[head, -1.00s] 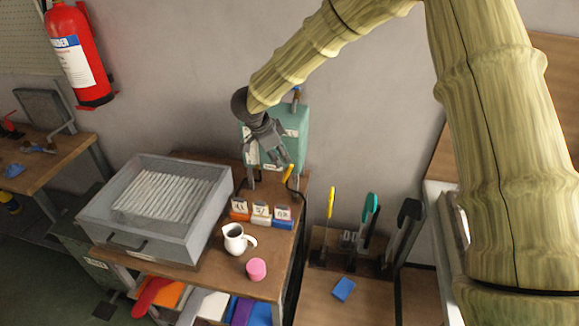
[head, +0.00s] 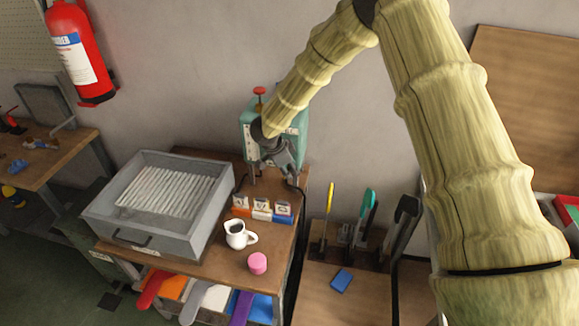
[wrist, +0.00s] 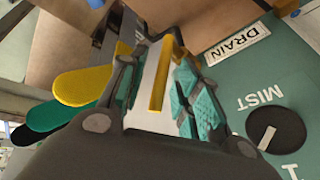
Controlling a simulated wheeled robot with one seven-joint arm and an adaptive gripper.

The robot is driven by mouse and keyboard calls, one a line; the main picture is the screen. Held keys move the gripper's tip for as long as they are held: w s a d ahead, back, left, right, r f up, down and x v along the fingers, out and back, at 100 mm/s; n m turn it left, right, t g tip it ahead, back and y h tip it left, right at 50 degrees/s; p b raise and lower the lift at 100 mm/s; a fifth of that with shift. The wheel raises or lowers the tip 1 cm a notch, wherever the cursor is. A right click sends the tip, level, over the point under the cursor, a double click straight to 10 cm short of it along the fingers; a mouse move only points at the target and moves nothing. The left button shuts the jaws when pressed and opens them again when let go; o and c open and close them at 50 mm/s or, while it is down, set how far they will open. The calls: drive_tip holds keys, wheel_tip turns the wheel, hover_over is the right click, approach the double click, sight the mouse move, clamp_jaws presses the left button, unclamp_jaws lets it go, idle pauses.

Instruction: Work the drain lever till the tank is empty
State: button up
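The teal tank unit (head: 302,143) stands at the back of the bench against the wall, partly hidden by my arm. In the wrist view its face carries a DRAIN label (wrist: 238,45), a MIST marking and a black dial (wrist: 276,130). My gripper (head: 287,172) is low in front of the unit. The fingers look apart, with a pale gap on the lever's other side. In the head view my gripper hides the lever. The tank's fill level is not visible.
A grey tray (head: 200,222) of white rods is left of the gripper. Numbered cards (head: 262,207), a white mug (head: 237,235) and a pink cylinder (head: 257,263) stand in front. Upright tools with yellow (head: 328,205) and teal handles are at right.

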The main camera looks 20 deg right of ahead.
drive_tip(key=shift+c, duration=0.2)
clamp_jaws()
